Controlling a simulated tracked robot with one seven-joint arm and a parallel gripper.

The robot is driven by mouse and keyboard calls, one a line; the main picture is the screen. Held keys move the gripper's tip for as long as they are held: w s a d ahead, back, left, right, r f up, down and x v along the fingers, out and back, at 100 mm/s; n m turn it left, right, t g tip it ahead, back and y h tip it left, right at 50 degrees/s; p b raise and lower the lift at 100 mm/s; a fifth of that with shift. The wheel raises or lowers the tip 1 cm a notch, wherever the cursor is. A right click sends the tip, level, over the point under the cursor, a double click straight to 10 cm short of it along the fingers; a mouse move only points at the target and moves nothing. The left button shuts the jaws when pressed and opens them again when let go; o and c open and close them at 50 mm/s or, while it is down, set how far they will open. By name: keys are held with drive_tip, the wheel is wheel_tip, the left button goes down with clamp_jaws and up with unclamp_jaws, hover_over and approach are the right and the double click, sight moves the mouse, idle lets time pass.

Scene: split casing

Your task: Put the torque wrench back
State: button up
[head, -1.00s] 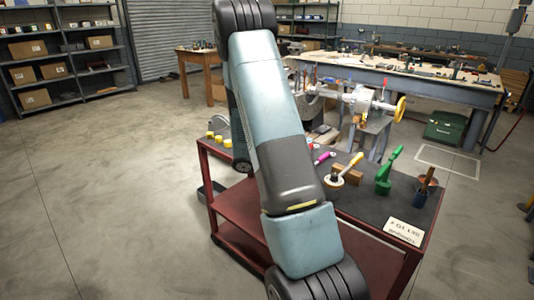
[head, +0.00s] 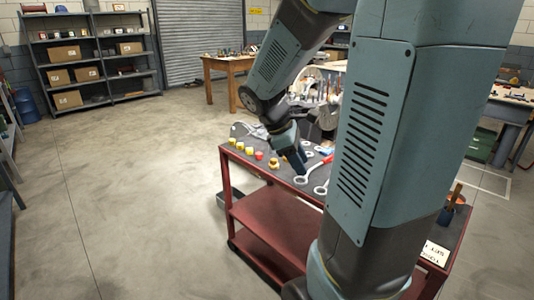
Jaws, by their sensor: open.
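My gripper (head: 298,167) points down over the far-left part of the red cart's dark top (head: 262,172). Its jaws are small and dark in the head view; it is open and no object shows in it. My arm covers most of the cart's right half.
Small yellow and red capped pieces (head: 249,150) and a brass fitting (head: 273,163) line the cart's left edge. A white card (head: 435,253) lies at the near right corner. A wooden table (head: 228,68) and shelves (head: 92,62) stand behind. The left floor is open.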

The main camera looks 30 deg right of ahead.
drive_tip(key=s+a+r+m+t+y, duration=0.2)
drive_tip(key=s+a+r+m+t, duration=0.1)
drive_tip(key=a, duration=0.4)
drive_tip(key=s+a+r+m+t+y, duration=0.3)
drive_tip(key=s+a+r+m+t, duration=0.1)
drive_tip(key=s+a+r+m, duration=0.1)
drive_tip(key=shift+s+a+r+m+t, duration=0.15)
drive_tip(key=shift+a+r+m+t, duration=0.15)
drive_tip(key=shift+a+r+m, duration=0.5)
drive_tip(key=shift+a+f, duration=0.1)
drive_tip(key=shift+f, duration=0.1)
